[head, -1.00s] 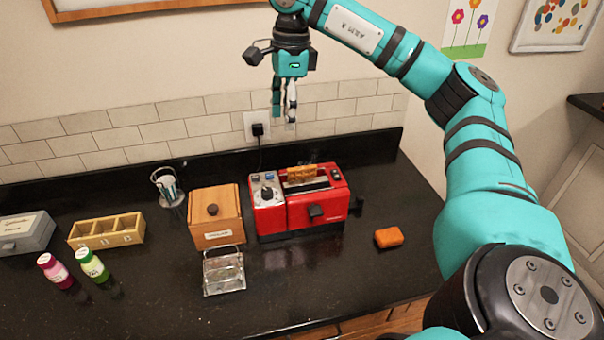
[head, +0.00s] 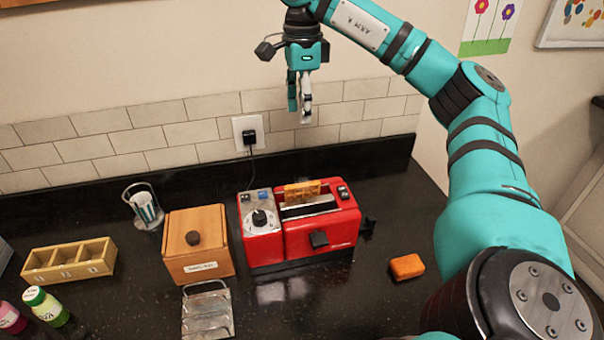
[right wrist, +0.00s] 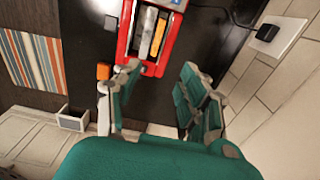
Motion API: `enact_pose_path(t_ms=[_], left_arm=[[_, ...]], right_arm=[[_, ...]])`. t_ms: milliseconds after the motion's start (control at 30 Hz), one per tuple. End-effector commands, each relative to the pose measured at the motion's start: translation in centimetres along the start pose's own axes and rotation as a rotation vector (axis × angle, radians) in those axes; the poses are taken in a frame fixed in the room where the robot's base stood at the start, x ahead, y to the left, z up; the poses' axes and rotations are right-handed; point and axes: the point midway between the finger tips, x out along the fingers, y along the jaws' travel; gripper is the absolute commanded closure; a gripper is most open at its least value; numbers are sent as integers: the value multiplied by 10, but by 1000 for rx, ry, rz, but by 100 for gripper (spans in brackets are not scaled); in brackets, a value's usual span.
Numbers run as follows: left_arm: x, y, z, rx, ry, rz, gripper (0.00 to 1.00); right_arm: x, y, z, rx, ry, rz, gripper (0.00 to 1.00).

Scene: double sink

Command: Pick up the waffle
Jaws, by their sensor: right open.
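The waffle (head: 302,190) is golden brown and stands upright in the rear slot of the red toaster (head: 335,232), its top sticking out. In the right wrist view the waffle (right wrist: 158,38) shows as a narrow golden strip in the toaster (right wrist: 125,30), beyond the fingers. My right gripper (head: 299,112) is open and empty, pointing down, well above the toaster and apart from the waffle. In the right wrist view its two fingers (right wrist: 160,76) are spread. The lower part of the waffle is hidden in the slot. My left gripper is not in view.
An orange block (head: 406,266) lies to the right. A glass holder (head: 145,206) and wooden tray (head: 70,272) stand further left. The tiled wall (head: 165,131) is behind.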

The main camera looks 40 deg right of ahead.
Motion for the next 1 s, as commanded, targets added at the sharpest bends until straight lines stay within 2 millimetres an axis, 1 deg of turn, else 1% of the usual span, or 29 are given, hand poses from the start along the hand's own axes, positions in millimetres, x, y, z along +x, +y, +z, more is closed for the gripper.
enact_pose_path(t_ms=[33, 133, 200, 267, 367, 500, 667, 733, 800, 900, 1000], left_arm=[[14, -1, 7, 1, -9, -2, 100], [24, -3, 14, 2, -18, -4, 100], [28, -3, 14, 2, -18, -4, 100], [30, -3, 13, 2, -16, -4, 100], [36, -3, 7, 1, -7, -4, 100], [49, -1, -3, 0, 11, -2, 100], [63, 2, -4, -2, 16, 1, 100], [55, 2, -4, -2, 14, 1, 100], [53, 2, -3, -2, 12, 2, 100], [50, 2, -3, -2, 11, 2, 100], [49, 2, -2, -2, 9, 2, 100]], right_arm=[[14, 0, 0, 0, 0, 0, 58], [24, 0, 0, 0, 0, 0, 58], [28, 0, 0, 0, 0, 0, 58], [32, 0, 0, 0, 0, 1, 58], [45, 0, 0, -1, 2, 3, 58], [74, 1, 0, -2, 2, 5, 58], [106, 1, 0, -1, 1, 5, 58], [113, 1, -1, 1, 5, 4, 58], [126, 1, -1, 1, 4, 3, 58], [138, 1, 0, 1, 2, 2, 58], [146, 1, 0, 1, 1, 1, 58]])
